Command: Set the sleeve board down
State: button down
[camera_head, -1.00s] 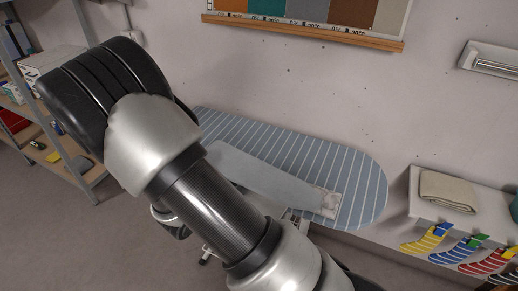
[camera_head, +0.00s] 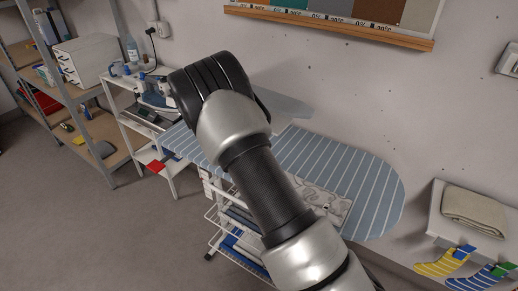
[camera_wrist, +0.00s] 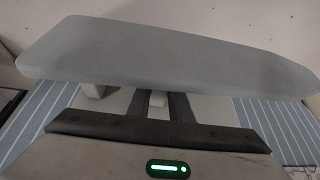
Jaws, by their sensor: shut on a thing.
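The sleeve board (camera_wrist: 170,55) is a long grey padded board with a rounded end, spread across the wrist view. My gripper (camera_wrist: 158,100) is shut on its pale support under the near edge; the exact grip is partly hidden by the board. In the head view a grey end of the sleeve board (camera_head: 285,104) shows behind my arm, over the far side of the striped ironing board. The gripper is hidden there by my arm. I cannot tell whether the sleeve board touches the surface below.
The blue-striped ironing board (camera_head: 376,190) has a patterned grey patch (camera_head: 335,206) near its right end and clear cloth around it. A white stand with an iron (camera_head: 155,97) is at the left. A folded beige cloth (camera_head: 474,211) lies on a shelf at right. The wall is close behind.

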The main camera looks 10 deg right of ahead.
jog(key=shift+w+d, duration=0.1)
jog(key=shift+w, duration=0.35)
jog(key=shift+f, duration=4.55)
jog(key=shift+f, duration=0.1)
jog(key=c, duration=2)
grip_release()
jog(key=shift+f, duration=0.2)
jog(key=o, duration=0.4)
jog(key=shift+r, duration=0.15)
jog(key=shift+s+a+r, duration=0.1)
jog(key=shift+s+a, duration=0.05)
jog(key=shift+a, duration=0.05)
jog(key=v, duration=1.1)
jog(key=shift+s+a+r, duration=0.1)
jog(key=shift+s+r, duration=0.05)
jog(key=shift+s, duration=0.15)
